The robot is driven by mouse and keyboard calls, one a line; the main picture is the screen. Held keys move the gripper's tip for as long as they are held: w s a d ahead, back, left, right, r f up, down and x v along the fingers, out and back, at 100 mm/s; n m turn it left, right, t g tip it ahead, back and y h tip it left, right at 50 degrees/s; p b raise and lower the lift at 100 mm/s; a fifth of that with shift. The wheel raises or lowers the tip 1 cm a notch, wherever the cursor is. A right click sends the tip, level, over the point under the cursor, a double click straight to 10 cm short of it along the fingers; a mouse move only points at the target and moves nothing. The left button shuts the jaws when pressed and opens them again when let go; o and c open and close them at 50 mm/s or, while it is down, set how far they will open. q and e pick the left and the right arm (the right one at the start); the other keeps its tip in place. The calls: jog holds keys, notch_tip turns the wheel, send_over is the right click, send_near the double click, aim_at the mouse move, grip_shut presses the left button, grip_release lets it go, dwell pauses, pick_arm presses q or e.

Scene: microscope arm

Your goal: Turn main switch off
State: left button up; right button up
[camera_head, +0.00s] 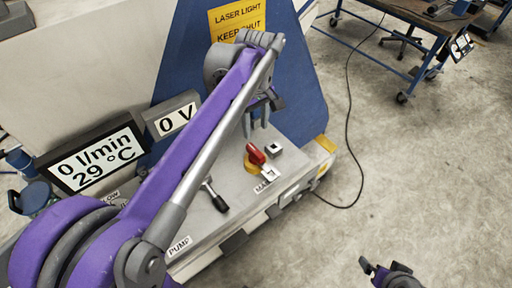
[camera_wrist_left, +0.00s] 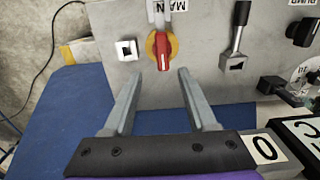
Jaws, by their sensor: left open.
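The main switch, a red rotary handle (camera_head: 256,154) on a yellow plate, sits on the grey panel beside a label partly reading "MA". In the left wrist view the red handle (camera_wrist_left: 164,51) stands roughly across the panel edge, just beyond the gap between my fingertips. My left gripper (camera_head: 258,122) is open and empty above and behind the switch, partly hidden by my purple arm. Its two fingers (camera_wrist_left: 158,76) show apart in the left wrist view and do not appear to touch the handle. My right gripper (camera_head: 374,268) is at the bottom right, far from the switch; its jaw opening is unclear.
A lever with a black grip (camera_head: 217,198) and a small white square socket (camera_head: 275,150) flank the switch. Displays reading "0 l/min 29 °C" (camera_head: 98,161) and "0 V" (camera_head: 173,121) stand at the left. A black cable (camera_head: 349,120) crosses the open floor at right.

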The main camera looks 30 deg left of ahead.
aim_at(255, 150)
pick_arm(q)
jog(key=f, duration=0.9)
jog(key=shift+s+f, duration=0.25)
jog(key=shift+s, duration=0.1)
grip_shut()
dwell(0.9)
